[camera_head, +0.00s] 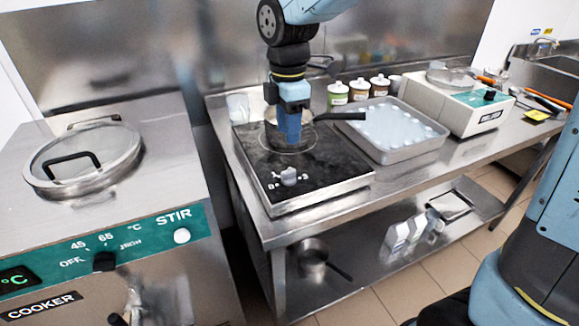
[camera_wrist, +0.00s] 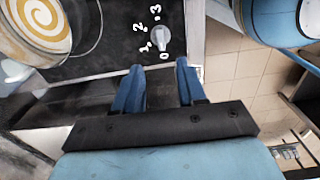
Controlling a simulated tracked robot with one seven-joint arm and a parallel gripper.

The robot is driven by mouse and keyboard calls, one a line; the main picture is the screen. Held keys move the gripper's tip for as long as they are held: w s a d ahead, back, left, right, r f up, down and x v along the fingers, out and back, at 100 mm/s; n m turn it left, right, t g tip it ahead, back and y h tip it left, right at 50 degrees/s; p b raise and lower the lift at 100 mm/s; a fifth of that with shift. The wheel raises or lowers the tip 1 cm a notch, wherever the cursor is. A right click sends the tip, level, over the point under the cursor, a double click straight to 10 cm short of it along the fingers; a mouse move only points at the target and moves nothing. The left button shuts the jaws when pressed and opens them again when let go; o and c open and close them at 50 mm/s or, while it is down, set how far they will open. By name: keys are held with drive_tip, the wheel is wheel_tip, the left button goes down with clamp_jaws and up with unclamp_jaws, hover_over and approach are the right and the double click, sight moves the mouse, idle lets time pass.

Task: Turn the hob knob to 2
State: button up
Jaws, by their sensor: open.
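The hob (camera_head: 335,168) is a black-topped plate with a steel rim on the steel table. Its grey knob (camera_head: 289,177) sits at the front of the black top; in the wrist view the knob (camera_wrist: 161,38) has white marks 0, 1, 2 and 3 around it. The knob looks elongated towards and away from the 0, but I cannot tell for sure which mark it points to. My gripper (camera_wrist: 160,66) is open, with its two blue fingers apart and nothing between them. In the head view it hangs over the hob, behind the knob, partly hiding a pan.
The pan's dark handle (camera_head: 340,116) reaches right over a metal tray (camera_head: 400,150). In the wrist view a round vessel with an orange-white spiral (camera_wrist: 40,25) stands left of the knob. Lidded jars (camera_head: 359,89) stand behind. The cooker (camera_head: 110,225) is left. The hob's front is clear.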

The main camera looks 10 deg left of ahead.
sight(289, 170)
wheel_tip(289, 170, down, 11)
drive_tip(key=shift+f, duration=0.15)
idle(0.4)
drive_tip(key=shift+w, duration=0.1)
clamp_jaws()
drive_tip(key=shift+d, duration=0.1)
